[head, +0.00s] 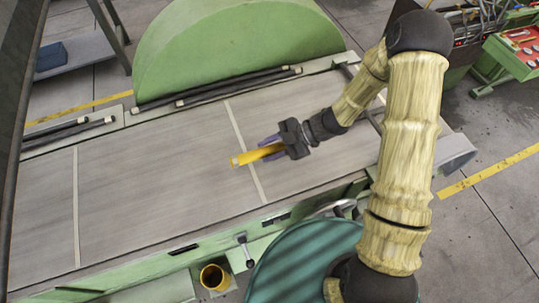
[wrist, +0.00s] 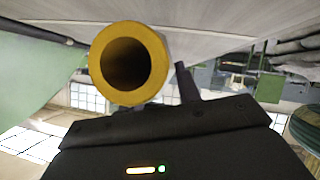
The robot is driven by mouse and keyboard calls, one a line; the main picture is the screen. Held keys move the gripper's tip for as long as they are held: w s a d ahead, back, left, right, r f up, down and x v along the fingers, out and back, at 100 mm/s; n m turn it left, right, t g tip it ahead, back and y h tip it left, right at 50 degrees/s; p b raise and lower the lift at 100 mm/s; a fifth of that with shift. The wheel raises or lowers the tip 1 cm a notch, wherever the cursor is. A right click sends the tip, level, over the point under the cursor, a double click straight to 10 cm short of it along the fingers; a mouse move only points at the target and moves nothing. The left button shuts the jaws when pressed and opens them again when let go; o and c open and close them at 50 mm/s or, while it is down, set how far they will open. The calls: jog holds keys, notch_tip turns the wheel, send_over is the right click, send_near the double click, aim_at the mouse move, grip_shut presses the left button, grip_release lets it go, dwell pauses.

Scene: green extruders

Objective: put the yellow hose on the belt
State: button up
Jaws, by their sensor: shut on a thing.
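The yellow hose (head: 256,155) is a short, thick tube in the head view. My gripper (head: 272,148) is shut on it, with the hose pointing left out of the jaws. In the wrist view the hose (wrist: 100,62) shows end-on with its dark hollow opening towards the camera. The grey belt (head: 150,165) is wide and flat, with light cross seams. The hose appears over the belt near one seam; I cannot tell whether it touches the surface. The fingertips are partly hidden by the hose.
A green rounded cover (head: 235,45) and dark rods (head: 215,88) line the belt's far side. A green frame with a lever (head: 245,250) runs along the near side. A yellow cup-like tube (head: 214,277) and a teal drum (head: 310,265) stand in front. The belt's left part is clear.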

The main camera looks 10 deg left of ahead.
aim_at(269, 163)
jog(key=shift+a, duration=0.1)
jog(key=shift+f, duration=0.3)
jog(key=shift+f+p, duration=0.4)
jog(key=shift+f, duration=1.4)
jog(key=o, duration=0.8)
jog(key=shift+f, duration=0.1)
jog(key=shift+c, duration=0.2)
